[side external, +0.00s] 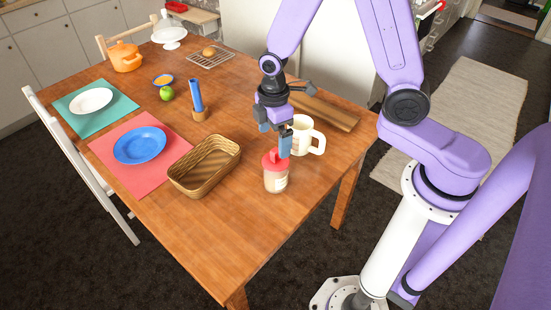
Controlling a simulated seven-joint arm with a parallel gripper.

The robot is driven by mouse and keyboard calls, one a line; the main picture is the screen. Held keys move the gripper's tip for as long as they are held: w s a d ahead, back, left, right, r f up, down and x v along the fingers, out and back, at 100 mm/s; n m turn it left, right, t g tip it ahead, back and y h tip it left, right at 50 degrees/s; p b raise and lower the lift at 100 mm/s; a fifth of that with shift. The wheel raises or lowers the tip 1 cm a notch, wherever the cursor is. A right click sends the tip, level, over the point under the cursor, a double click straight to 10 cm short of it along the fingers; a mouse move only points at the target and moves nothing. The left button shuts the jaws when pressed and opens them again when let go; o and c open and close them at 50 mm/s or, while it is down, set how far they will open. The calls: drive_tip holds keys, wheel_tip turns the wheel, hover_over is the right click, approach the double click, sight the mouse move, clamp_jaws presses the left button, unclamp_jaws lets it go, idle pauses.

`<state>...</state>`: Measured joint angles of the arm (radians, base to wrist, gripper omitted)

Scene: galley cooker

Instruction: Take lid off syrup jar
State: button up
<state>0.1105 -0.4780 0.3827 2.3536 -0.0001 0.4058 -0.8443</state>
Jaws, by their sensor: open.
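The syrup jar (276,181) stands upright near the front edge of the wooden table, with a pale body and a label. Its red lid (271,161) sits on top of it. My gripper (282,143) points down just above and beside the lid, at its right in the picture. The blue fingers are open, and one fingertip overlaps the lid's right side in this view. I cannot tell whether it touches the lid.
A white mug (308,139) stands close behind the jar, to the right. A wicker basket (204,166) is to the left. A wooden board (326,110) lies behind the mug. The table (215,225) is bare in front of the basket.

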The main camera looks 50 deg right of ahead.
sight(276, 150)
drive_tip(key=shift+f, duration=1.25)
drive_tip(key=shift+w+d+f, duration=0.1)
drive_tip(key=shift+d+f, duration=0.1)
drive_tip(key=shift+f, duration=1.1)
drive_tip(key=shift+d+f, duration=0.2)
drive_tip(key=shift+f, duration=1.05)
drive_tip(key=c, duration=1.1)
